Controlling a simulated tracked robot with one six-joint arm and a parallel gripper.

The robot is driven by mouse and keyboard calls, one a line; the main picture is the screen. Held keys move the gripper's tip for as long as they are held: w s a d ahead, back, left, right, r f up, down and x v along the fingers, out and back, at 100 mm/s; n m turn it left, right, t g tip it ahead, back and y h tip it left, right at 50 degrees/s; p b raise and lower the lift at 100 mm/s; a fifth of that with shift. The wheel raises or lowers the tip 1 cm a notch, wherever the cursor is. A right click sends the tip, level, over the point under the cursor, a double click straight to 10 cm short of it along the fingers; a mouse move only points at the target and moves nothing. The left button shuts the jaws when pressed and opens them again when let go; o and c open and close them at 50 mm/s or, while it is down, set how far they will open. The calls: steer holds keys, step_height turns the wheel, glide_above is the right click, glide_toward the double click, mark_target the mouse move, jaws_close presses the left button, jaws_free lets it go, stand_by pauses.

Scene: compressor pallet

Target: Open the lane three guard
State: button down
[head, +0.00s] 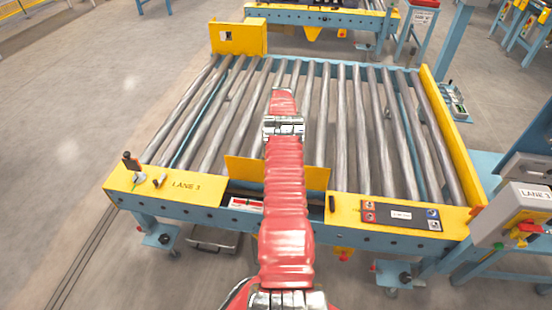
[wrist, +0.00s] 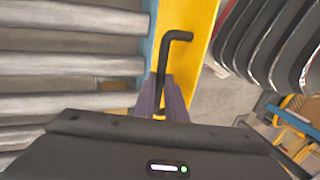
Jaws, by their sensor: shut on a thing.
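The lane three conveyor shows in the head view, with a yellow front rail (head: 186,187) marked LANE 3. An upright yellow plate (head: 244,170) stands at the near end of the rollers, partly behind my red arm. I cannot tell for sure that it is the guard. In the wrist view my gripper (wrist: 162,100) is shut on a black bent handle (wrist: 177,37), which rises from between the fingers beside a yellow panel (wrist: 193,45). The lower end of the handle is hidden by my gripper. In the head view the arm hides my gripper.
Metal rollers (head: 352,120) fill the conveyor bed. A black-knobbed lever (head: 127,160) stands at the front left corner. A button panel (head: 400,215) sits at the front right. A LANE 3 box (head: 522,200) stands at right. The floor (head: 75,110) at left is clear.

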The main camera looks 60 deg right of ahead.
steer(key=shift+w+f, duration=0.1)
steer(key=shift+f, duration=0.2)
steer(key=c, duration=1.8)
jaws_free()
steer(key=shift+r, duration=0.1)
steer(key=shift+d+r, duration=0.1)
steer(key=shift+v, duration=3.6)
steer(key=shift+c, duration=0.5)
